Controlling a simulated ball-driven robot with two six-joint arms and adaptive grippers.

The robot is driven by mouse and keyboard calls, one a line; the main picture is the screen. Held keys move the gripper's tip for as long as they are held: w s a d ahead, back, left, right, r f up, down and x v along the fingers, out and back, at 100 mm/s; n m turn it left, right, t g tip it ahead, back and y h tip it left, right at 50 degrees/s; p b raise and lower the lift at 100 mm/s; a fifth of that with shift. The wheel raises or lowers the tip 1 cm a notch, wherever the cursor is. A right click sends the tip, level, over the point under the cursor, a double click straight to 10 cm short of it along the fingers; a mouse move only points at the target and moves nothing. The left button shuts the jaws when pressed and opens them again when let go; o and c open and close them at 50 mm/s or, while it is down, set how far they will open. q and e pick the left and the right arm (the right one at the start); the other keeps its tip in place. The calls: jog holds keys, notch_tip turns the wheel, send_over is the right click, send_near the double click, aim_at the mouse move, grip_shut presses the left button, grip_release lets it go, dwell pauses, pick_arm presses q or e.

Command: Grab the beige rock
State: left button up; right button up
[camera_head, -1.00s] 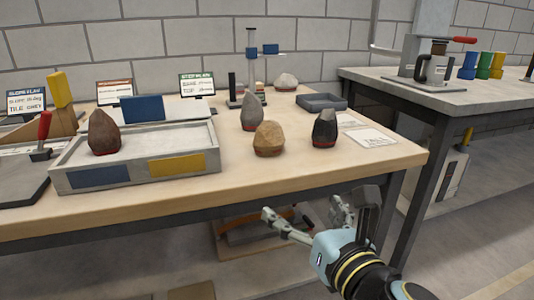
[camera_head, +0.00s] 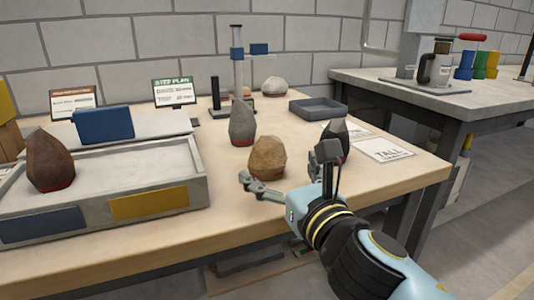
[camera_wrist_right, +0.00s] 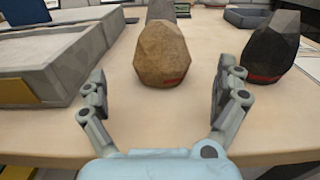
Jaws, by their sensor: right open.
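The beige rock (camera_head: 267,159) stands on the wooden table near its front edge, right of the sandbed. In the right wrist view the beige rock (camera_wrist_right: 162,54) sits straight ahead, with a small red mark low on its front. My right gripper (camera_head: 283,182) is just in front of the rock at the table edge. In the right wrist view its two fingers (camera_wrist_right: 162,90) are spread wide and empty, with the rock beyond the tips and not touched. My left gripper is not in view.
A dark rock (camera_wrist_right: 274,50) stands close on the right, and a grey rock (camera_head: 242,122) behind. The sandbed tray (camera_head: 200,195), holding a brown rock (camera_head: 50,160), lies left. A grey tray (camera_head: 318,109) and a white card (camera_head: 384,149) are farther right.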

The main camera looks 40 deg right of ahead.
aim_at(273, 156)
jog(key=x, duration=0.5)
jog(key=shift+w+d+r+p, duration=0.2)
jog(key=shift+w+r+p, duration=0.05)
jog(key=shift+r+p, duration=0.1)
jog(key=shift+r, duration=0.1)
jog(key=c, duration=1.8)
